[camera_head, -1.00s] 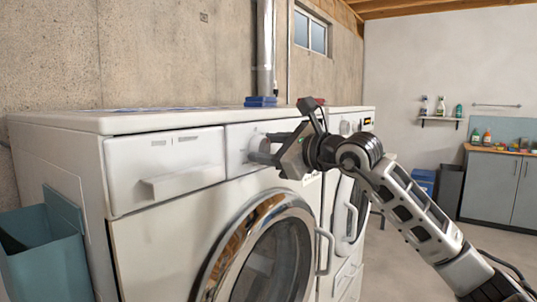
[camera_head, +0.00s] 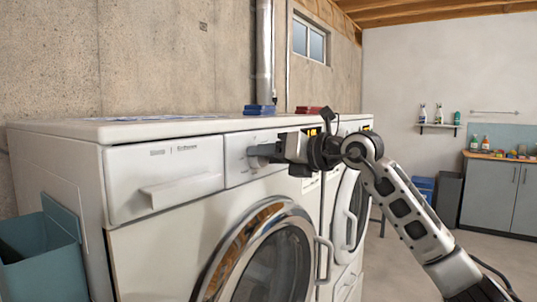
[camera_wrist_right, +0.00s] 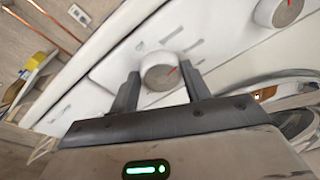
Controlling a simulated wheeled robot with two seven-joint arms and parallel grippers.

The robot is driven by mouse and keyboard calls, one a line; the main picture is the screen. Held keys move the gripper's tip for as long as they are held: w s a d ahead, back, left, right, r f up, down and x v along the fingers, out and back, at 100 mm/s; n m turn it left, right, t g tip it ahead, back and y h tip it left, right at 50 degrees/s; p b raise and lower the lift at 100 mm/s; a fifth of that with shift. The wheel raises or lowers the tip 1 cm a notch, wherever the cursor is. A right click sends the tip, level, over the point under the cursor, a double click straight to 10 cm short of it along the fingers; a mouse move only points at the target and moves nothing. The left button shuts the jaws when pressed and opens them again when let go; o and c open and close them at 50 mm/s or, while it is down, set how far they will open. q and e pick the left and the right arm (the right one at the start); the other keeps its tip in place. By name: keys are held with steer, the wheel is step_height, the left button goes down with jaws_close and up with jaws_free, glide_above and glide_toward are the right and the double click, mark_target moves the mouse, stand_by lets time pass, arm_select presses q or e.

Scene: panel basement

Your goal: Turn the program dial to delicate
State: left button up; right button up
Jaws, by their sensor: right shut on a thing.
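In the head view the right gripper (camera_head: 262,153) reaches the panel from the right and hides most of the dial. My left gripper is not in view.
The washer's round door (camera_head: 265,255) is below the gripper. A teal bin (camera_head: 45,270) stands at left. Blue and red boxes (camera_head: 260,110) sit on top.

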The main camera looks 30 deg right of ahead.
arm_select(q)
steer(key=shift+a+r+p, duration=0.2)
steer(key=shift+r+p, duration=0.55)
steer(key=shift+p, duration=0.6)
arm_select(e)
steer(key=shift+w+d+f+m+g+y, duration=0.1)
steer(key=shift+m+y, duration=0.25)
steer(key=shift+m, duration=1.25)
steer(key=shift+s+d+m+g+y, duration=0.1)
steer(key=shift+m+y, duration=0.2)
steer(key=shift+m, duration=1.3)
steer(key=shift+w+d+f+m+g+y, duration=0.1)
steer(key=shift+m+y, duration=0.25)
steer(key=shift+m, duration=1.25)
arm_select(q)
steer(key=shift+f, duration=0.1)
arm_select(e)
steer(key=o, duration=1)
